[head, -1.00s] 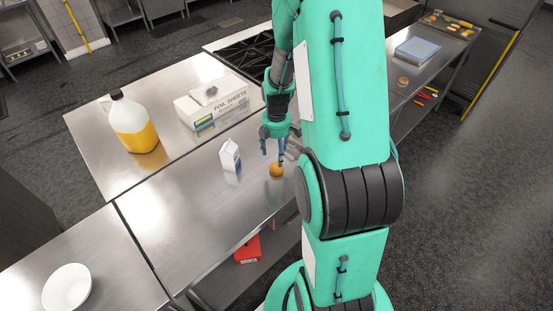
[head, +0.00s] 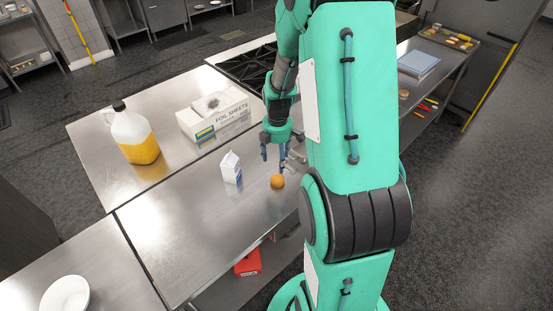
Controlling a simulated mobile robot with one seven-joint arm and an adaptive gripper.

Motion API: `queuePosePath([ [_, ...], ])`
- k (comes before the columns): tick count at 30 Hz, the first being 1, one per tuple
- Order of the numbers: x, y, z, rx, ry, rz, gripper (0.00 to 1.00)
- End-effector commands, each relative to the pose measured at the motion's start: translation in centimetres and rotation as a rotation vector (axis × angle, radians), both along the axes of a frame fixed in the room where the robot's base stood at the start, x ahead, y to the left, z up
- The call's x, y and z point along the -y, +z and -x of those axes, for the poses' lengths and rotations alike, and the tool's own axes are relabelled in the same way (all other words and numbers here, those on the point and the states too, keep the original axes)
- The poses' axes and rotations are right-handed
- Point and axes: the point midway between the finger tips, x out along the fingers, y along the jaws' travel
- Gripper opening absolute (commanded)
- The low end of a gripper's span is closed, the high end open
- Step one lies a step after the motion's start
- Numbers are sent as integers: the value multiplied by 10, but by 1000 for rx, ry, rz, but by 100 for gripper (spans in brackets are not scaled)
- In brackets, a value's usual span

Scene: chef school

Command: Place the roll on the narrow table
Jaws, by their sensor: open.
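A small round orange-brown item (head: 277,181) rests on the steel table (head: 200,235), near its right edge. It may be the roll, but I cannot tell it from an orange at this size. My gripper (head: 274,160) is open, fingers pointing down, just behind and above this item, with nothing visible between them. A second, tan round item (head: 404,94) lies on the long counter (head: 440,72) at the back right; it could also be a roll. Which surface is the narrow table is not clear. My arm hides part of the table's right side.
A milk carton (head: 231,168) stands left of my gripper. Behind are a juice jug (head: 135,136), a foil sheets box (head: 214,114) and a stove (head: 247,64). A red box (head: 247,262) sits below. The table's front middle is clear.

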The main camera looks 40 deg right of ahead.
Motion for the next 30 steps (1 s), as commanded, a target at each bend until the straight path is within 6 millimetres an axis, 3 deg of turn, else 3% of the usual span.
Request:
queuePosePath([
  [5,-4,6,-1,5,-9,3,64],
  [11,-22,34,-4,29,-65,15,64],
  [20,-78,110,-1,109,-235,35,64],
  [30,-149,189,24,213,-452,20,64],
])
